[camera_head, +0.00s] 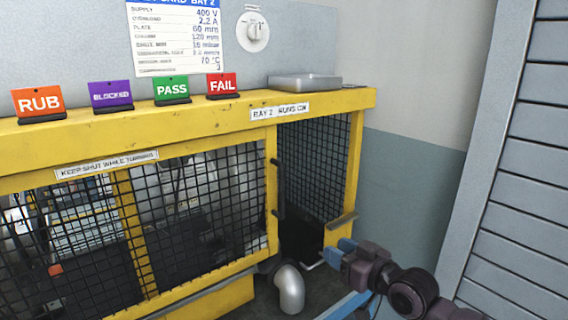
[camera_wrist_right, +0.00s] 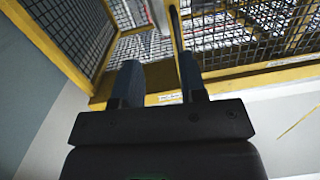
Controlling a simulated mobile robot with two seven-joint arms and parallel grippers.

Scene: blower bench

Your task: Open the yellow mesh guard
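The yellow mesh guard (camera_head: 190,200) is a yellow frame with black mesh, filling the left and middle of the head view. A label reading "KEEP SHUT WHILE TURNING" (camera_head: 107,165) is on its upper rail. Right of the front mesh is a dark gap with a mesh side panel (camera_head: 318,165) behind it. My right gripper (camera_head: 343,252) is at the lower right of the guard, near its right post. In the right wrist view its two fingers (camera_wrist_right: 158,85) stand apart, with the yellow frame (camera_wrist_right: 235,80) beyond them. I cannot tell whether they touch anything. My left gripper is out of view.
Orange RUB (camera_head: 40,102), purple BLOCKED (camera_head: 110,96), green PASS (camera_head: 171,88) and red FAIL (camera_head: 222,84) signs stand on the top beam beside a grey tray (camera_head: 304,82). A grey pipe elbow (camera_head: 290,288) is below. A slatted grey panel (camera_head: 525,150) is at right.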

